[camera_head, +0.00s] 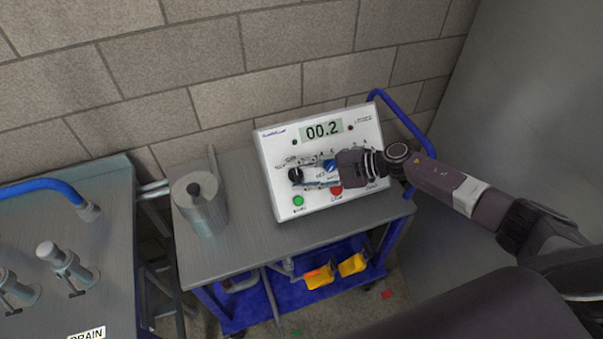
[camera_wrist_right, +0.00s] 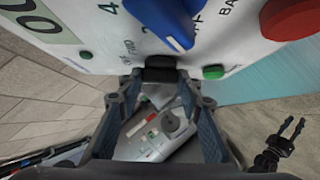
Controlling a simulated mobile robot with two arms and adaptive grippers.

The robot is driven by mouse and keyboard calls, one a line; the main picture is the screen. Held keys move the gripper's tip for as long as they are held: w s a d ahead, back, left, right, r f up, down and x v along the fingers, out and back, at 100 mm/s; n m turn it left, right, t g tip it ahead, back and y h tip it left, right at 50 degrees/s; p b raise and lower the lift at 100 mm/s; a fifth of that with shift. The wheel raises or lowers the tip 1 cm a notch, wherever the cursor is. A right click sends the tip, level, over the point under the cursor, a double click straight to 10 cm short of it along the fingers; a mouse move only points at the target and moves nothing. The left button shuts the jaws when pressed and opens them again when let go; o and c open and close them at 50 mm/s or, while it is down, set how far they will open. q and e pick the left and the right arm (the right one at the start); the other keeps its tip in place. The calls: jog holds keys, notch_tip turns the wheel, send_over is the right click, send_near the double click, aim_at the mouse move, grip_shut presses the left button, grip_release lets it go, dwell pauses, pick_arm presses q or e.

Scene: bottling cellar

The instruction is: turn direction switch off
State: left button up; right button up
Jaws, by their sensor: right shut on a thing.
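The white control box (camera_head: 268,150) sits tilted on the grey cart top; its display reads 00.2. The direction switch (camera_wrist_right: 160,69), a small black knob with lettering including "FWD" beside it, is between my right fingertips in the right wrist view. My right gripper (camera_head: 299,175) reaches across the panel from the right and is shut on this switch; its exact angle is hard to read. A blue knob (camera_head: 329,165) is just above the fingers, and it looms close in the wrist view (camera_wrist_right: 172,22). My left gripper (camera_wrist_right: 291,130) appears small and open, far from the panel, in the wrist view.
A red button (camera_head: 336,190) and a green button (camera_head: 298,201) lie just below the gripper. A metal cylinder (camera_head: 203,212) stands left of the box on the cart (camera_head: 245,252). A brick wall is behind; a grey bench (camera_head: 112,205) is at left.

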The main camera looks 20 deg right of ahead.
dwell(0.3)
jog(key=o, duration=1.2)
jog(key=shift+c, duration=0.2)
jog(key=v, duration=1.2)
